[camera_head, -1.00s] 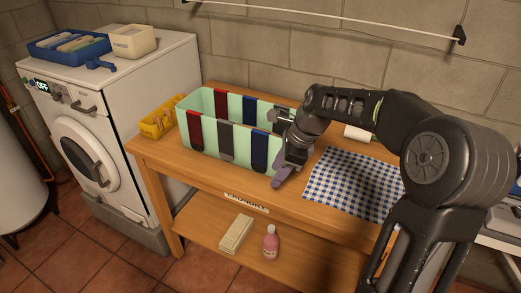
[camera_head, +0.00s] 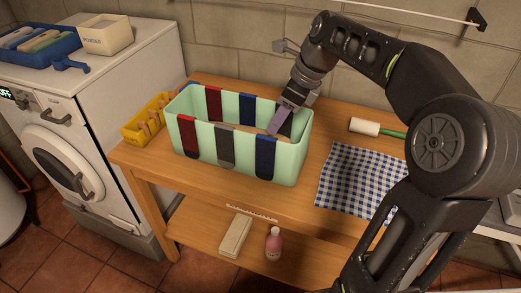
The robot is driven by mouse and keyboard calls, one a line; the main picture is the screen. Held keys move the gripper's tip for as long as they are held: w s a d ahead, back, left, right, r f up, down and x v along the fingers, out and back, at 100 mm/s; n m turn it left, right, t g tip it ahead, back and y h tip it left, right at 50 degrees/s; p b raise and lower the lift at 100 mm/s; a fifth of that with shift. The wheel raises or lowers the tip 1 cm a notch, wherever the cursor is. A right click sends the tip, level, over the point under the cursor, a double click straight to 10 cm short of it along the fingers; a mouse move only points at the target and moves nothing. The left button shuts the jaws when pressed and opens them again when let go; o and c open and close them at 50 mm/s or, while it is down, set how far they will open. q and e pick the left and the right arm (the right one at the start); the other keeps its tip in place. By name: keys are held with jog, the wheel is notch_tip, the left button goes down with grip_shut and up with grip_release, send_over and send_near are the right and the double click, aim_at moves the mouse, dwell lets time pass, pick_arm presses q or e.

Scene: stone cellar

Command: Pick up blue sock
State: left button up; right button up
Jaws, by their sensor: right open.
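A mint green bin (camera_head: 195,145) stands on the wooden table with socks draped over its rim. A blue sock (camera_head: 265,157) hangs on the front wall at the right, beside a grey sock (camera_head: 224,146) and a red sock (camera_head: 187,136). Another blue sock (camera_head: 247,109) hangs on the far wall, with a red one (camera_head: 213,102) to its left. My right gripper (camera_head: 277,122) points down at the right part of the bin, open, with one purple finger showing. A dark sock is partly hidden behind it. I cannot tell whether the gripper touches anything. My left gripper is not in view.
A blue checkered cloth (camera_head: 355,180) and a white roller with green handle (camera_head: 376,128) lie right of the bin. A yellow basket of pegs (camera_head: 146,120) stands left, near the white washing machine (camera_head: 120,85). The table's front strip is clear.

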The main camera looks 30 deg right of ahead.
aim_at(267, 137)
jog(key=shift+x, duration=0.8)
jog(key=shift+w+a+f, duration=0.1)
jog(key=shift+a+f, duration=0.05)
jog(key=shift+f, duration=0.3)
jog(key=shift+p+x, duration=0.6)
jog(key=shift+x, duration=2)
jog(key=shift+a, duration=0.2)
jog(key=shift+c, duration=0.2)
grip_shut()
